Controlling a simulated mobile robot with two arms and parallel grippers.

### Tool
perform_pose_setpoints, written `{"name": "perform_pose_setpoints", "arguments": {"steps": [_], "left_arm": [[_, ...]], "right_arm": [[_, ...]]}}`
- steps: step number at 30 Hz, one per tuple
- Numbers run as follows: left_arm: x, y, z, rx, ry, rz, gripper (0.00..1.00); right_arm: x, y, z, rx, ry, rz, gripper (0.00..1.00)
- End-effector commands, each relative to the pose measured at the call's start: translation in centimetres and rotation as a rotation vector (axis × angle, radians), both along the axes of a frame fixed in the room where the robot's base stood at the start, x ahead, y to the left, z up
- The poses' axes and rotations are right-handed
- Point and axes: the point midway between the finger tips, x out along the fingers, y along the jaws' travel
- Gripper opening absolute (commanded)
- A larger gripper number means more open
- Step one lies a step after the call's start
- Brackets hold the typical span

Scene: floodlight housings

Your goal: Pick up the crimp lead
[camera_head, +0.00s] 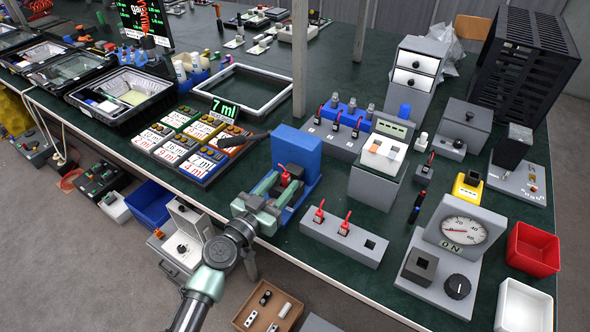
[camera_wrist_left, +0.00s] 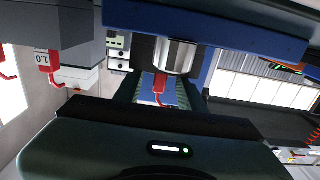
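My left gripper (camera_head: 281,189) reaches to the front of a blue press-like fixture (camera_head: 297,147) at the table's front edge. A red crimp lead (camera_head: 285,176) stands at this fixture, between the fingers. In the left wrist view the red lead (camera_wrist_left: 160,86) is below a silver cylinder (camera_wrist_left: 174,55), with blue surface visible on both sides of it. The fingers (camera_wrist_left: 158,92) are spread apart, one on each side, and look clear of the lead. Two more red leads (camera_head: 319,213) (camera_head: 344,227) stand in a grey block (camera_head: 335,241). My right gripper is in neither view.
A gauge unit (camera_head: 443,263), a red bin (camera_head: 531,250) and a white bin (camera_head: 523,306) are at the right.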

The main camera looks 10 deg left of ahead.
Motion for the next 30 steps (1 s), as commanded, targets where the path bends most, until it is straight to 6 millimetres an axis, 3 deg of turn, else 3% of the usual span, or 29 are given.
{"name": "perform_pose_setpoints", "arguments": {"steps": [5, 9, 13, 24, 30], "left_arm": [[-0.1, 0.1, -0.1, 0.000, 0.001, 0.001, 0.40], [-0.1, 0.1, -0.1, 0.000, 0.001, 0.001, 0.37], [-0.1, 0.1, -0.1, 0.000, 0.001, 0.001, 0.01], [-0.1, 0.1, 0.0, 0.001, 0.002, 0.000, 0.00], [-0.1, 0.1, 1.7, 0.001, 0.000, 0.000, 0.00]], "right_arm": [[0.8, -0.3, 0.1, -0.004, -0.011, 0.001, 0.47], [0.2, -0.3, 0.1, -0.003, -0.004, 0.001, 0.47], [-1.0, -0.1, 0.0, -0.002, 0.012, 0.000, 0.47], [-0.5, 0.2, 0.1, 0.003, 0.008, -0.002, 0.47], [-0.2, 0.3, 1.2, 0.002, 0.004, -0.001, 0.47]]}}
